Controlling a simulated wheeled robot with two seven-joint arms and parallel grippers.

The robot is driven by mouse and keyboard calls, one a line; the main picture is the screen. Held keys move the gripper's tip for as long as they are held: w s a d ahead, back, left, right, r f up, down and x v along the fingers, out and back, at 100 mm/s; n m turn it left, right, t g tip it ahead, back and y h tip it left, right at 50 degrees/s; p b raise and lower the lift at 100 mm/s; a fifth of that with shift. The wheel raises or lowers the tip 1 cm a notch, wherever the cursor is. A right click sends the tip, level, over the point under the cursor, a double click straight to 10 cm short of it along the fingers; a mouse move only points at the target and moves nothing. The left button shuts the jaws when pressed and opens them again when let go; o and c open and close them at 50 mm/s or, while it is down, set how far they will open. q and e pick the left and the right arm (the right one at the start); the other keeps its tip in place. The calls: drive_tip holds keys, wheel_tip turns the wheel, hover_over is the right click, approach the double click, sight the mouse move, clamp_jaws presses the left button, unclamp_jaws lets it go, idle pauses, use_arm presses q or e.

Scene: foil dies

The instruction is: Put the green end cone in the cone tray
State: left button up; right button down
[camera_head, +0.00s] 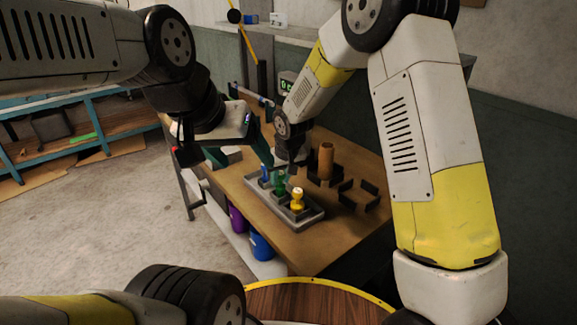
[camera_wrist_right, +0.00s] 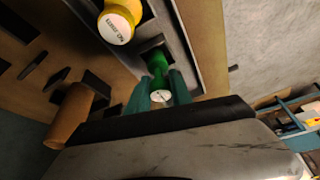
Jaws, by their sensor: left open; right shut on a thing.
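The green end cone (camera_head: 279,184) is at the middle place of the grey cone tray (camera_head: 312,218), between the blue cone (camera_head: 265,174) and the yellow cone (camera_head: 297,199). My right gripper (camera_head: 284,172) comes down over the tray. In the right wrist view, its teal fingers (camera_wrist_right: 161,92) are shut on the green cone's pale-capped end, and the cone's green body (camera_wrist_right: 158,66) reaches towards a dark tray recess. I cannot tell whether it is fully seated. My left gripper (camera_head: 238,158) is open and empty, left of the tray near the table's edge.
A brown cylinder (camera_head: 326,160) stands right of the tray, with low black brackets (camera_head: 358,195) beside it. Purple (camera_head: 237,218) and blue (camera_head: 260,246) containers sit below the table's front edge. Bare wooden tabletop (camera_head: 325,238) lies in front of the brackets.

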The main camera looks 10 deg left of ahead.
drive_tip(key=shift+a+f, duration=0.1)
drive_tip(key=shift+f, duration=0.5)
drive_tip(key=c, duration=1.1)
unclamp_jaws()
drive_tip(key=shift+c, duration=0.2)
drive_tip(key=v, duration=1.3)
drive_tip(key=s+d+r+m, duration=0.2)
drive_tip(key=s+d+r, duration=0.2)
drive_tip(key=d+r, duration=0.45)
drive_tip(key=s+d+r+m+t, duration=0.2)
drive_tip(key=s+d+r+m, duration=0.1)
drive_tip(key=s+d, duration=1.2)
drive_tip(key=s+r, duration=0.1)
drive_tip(key=s, duration=0.2)
